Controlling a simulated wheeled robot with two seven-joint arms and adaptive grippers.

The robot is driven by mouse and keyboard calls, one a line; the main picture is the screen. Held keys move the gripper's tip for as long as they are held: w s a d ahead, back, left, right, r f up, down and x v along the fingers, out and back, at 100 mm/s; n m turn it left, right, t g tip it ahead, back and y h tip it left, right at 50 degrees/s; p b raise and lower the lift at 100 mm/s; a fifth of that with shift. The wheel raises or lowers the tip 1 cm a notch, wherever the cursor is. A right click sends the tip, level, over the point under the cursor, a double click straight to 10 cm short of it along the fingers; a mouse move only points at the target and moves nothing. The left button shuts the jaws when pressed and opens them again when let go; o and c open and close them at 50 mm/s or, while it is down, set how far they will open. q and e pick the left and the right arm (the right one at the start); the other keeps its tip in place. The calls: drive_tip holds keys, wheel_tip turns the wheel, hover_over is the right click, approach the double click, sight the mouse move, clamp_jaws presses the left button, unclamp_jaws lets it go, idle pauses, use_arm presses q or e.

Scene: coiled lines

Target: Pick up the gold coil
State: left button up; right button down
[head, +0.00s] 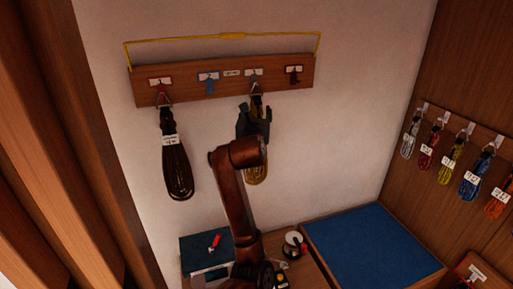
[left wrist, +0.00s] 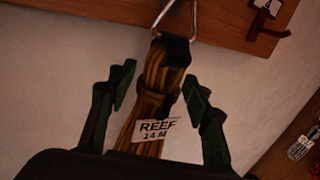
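The gold coil (head: 256,172) hangs from a hook on the wooden wall rail (head: 222,85), mostly hidden behind my left arm in the head view. In the left wrist view the gold coil (left wrist: 157,82) hangs by a black strap from a metal ring and bears a white tag reading "REEF". My left gripper (head: 254,122) is at the coil's upper part. In the left wrist view its fingers (left wrist: 158,88) stand open on both sides of the coil, with gaps between them and it. My right gripper is not in view.
A dark brown coil (head: 176,160) hangs left on the same rail, beside empty blue and dark red hooks. Several coloured coils hang on the right wall. Below are a blue mat (head: 370,248), a dark blue box (head: 205,250) and a white reel (head: 293,243).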

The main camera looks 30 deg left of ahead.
use_arm(q)
clamp_jaws()
idle(0.3)
idle(0.3)
